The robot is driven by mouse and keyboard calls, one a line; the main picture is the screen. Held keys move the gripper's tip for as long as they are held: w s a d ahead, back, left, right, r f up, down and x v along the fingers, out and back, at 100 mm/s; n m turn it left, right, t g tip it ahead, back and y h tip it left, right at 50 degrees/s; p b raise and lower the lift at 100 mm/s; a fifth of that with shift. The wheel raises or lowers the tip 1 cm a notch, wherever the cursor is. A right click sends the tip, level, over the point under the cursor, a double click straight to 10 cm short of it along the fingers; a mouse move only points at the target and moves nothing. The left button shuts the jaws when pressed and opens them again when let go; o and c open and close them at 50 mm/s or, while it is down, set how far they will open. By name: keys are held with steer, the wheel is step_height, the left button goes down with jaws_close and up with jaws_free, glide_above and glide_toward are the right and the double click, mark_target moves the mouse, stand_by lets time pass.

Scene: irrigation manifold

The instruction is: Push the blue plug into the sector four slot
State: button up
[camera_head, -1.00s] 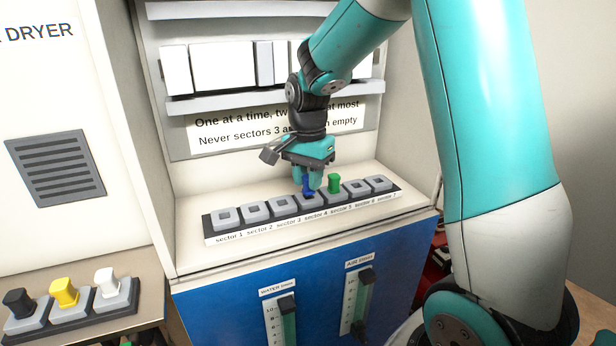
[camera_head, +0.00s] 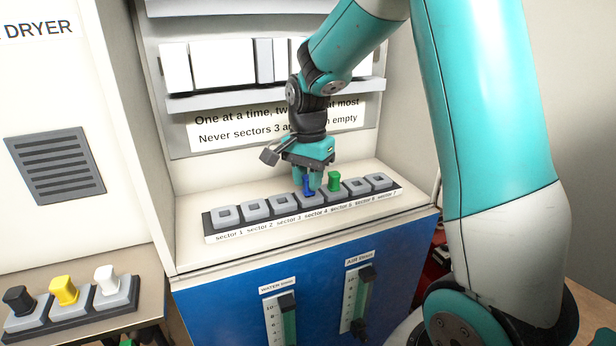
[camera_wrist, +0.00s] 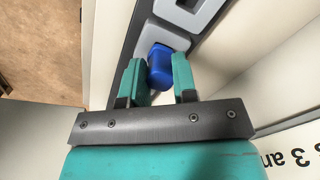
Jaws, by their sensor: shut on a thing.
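The blue plug (camera_head: 308,186) is at the sector four slot (camera_head: 310,200) of the sector strip (camera_head: 222,232). My gripper (camera_head: 314,180) points down over that slot and is shut on the plug. In the wrist view the blue plug (camera_wrist: 160,66) sits between the two teal fingertips (camera_wrist: 160,78), against the grey slot block. The fingers hide part of the slot, so I cannot tell how deep the plug sits. A green plug (camera_head: 334,181) stands upright in the sector five slot, just right of my gripper.
The other sector slots, such as sector one (camera_head: 225,216), look empty. Black (camera_head: 18,300), yellow (camera_head: 64,291) and white (camera_head: 107,281) plugs stand in a separate rack at lower left. A sign panel (camera_head: 280,127) stands behind the strip. Two gauges are on the blue front below.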

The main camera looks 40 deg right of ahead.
steer(key=shift+f, duration=0.35)
steer(key=o, duration=0.6)
steer(key=shift+r, duration=0.1)
step_height(320, 180, up, 11)
steer(key=p, duration=0.9)
steer(key=s+a+f+n+y+b, duration=0.1)
steer(key=s+a+f+n+b, duration=0.2)
steer(key=s+a+n, duration=0.4)
steer(key=s+a+f+n+y+b, duration=0.1)
steer(key=s+a+f+n+b, duration=0.2)
steer(key=s+a+n+b, duration=0.3)
steer(key=s+a+f+n+y+b, duration=0.2)
steer(key=s+a+n+b, duration=0.2)
steer(key=s+a+n, duration=0.4)
steer(key=shift+s+a+f+b, duration=0.4)
steer(key=shift+s+a, duration=0.1)
steer(key=shift+a, duration=0.15)
